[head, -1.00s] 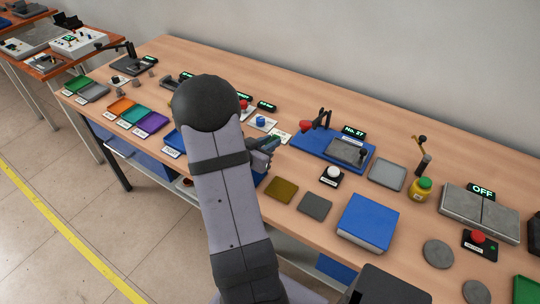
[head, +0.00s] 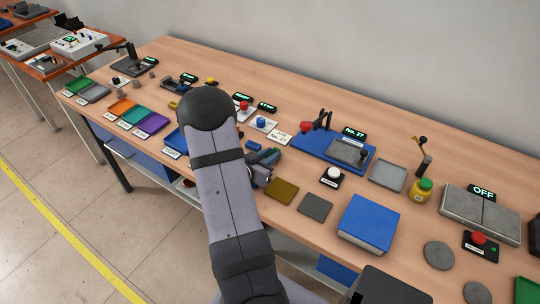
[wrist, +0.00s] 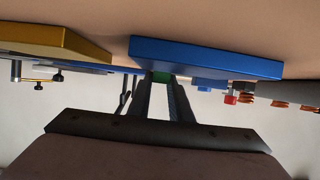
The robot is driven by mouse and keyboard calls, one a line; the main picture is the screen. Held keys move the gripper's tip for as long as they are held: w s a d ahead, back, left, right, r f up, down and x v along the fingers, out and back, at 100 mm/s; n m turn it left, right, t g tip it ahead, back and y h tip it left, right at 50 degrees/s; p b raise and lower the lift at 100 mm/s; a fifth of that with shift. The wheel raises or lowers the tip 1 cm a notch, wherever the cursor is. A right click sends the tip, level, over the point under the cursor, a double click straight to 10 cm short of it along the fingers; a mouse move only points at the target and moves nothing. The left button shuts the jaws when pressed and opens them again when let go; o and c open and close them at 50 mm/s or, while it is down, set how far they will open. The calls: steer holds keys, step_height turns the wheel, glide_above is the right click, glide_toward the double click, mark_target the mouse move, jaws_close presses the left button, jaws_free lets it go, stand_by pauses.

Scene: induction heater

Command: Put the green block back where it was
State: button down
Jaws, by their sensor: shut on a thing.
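A small patch of the green block (wrist: 160,76) shows in the wrist view between the tips of my gripper (wrist: 160,84). My gripper is shut on it. A blue slab-like thing (wrist: 205,58) lies just beyond the fingertips, close to the block; I cannot tell whether they touch. In the head view my gripper (head: 266,164) is low over the front part of the bench, left of the olive tile (head: 282,191). The block cannot be made out there, and my own arm hides part of this area.
Orange (head: 122,106) and purple (head: 153,122) trays stand to the left. A blue fixture board (head: 312,145) with a red-handled clamp lies behind right. A grey tile (head: 316,207) and a thick blue box (head: 369,222) are to the right. A white button (head: 333,173) stands behind them.

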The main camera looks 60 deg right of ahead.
steer(key=shift+f, duration=0.15)
steer(key=c, duration=1.6)
jaws_free()
steer(key=shift+a+r, duration=0.15)
steer(key=shift+r, duration=0.05)
steer(key=v, duration=1.1)
steer(key=shift+a+r, duration=0.2)
steer(key=shift+a, duration=0.1)
